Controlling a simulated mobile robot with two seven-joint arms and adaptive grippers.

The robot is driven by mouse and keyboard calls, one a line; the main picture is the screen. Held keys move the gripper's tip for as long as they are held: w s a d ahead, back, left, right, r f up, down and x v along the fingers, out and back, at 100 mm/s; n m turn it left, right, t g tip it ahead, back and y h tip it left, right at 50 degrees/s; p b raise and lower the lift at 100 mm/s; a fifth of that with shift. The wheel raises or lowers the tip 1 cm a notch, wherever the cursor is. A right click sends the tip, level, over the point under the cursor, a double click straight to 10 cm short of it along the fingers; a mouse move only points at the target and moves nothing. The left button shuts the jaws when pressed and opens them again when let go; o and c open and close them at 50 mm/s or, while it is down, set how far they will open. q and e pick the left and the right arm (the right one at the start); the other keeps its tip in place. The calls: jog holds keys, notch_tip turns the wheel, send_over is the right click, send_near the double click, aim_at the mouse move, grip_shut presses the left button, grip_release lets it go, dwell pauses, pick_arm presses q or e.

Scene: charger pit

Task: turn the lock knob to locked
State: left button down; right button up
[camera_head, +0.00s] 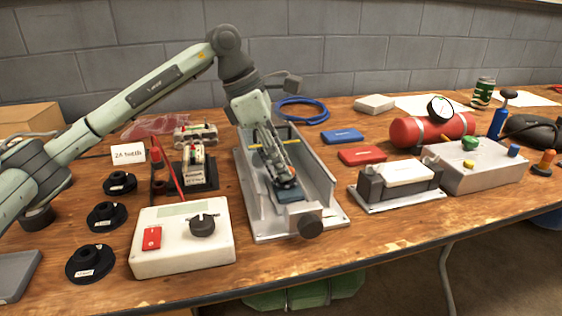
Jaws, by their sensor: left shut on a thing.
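A metal channel-shaped bay (329,182) stands mid-table, with raised side walls and an open top. A round black knob (311,228) sits at its front end; I cannot make out any lock marking on it. A dark blue-grey block (291,195) lies inside the bay near the front. My left gripper (287,181) reaches down into the bay and is shut at the top of this block, with a small orange-red part showing at its fingertips. The fingers hide the exact contact. The gripper is behind the black knob and apart from it. My right gripper is not in view.
A white box (182,252) with a black dial and red switch stands front left of the bay. Black round bases (106,215) line the left. Blue (342,136) and red (361,156) packs lie right of the bay, near a white-topped cradle (399,197).

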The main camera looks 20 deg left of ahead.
pick_arm(q)
jog(key=m+g, duration=0.1)
jog(key=m, duration=0.1)
jog(key=shift+w+m, duration=0.15)
jog(key=shift+m, duration=0.25)
jog(key=shift+w+m+g+p, duration=0.15)
jog(key=shift+m+g+p, duration=0.45)
jog(key=shift+m, duration=1.1)
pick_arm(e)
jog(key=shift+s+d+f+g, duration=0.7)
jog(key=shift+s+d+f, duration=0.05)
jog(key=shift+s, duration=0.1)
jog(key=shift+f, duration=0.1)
pick_arm(q)
jog(key=c, duration=1.2)
grip_release()
jog(key=v, duration=1.2)
jog(key=shift+w, duration=0.15)
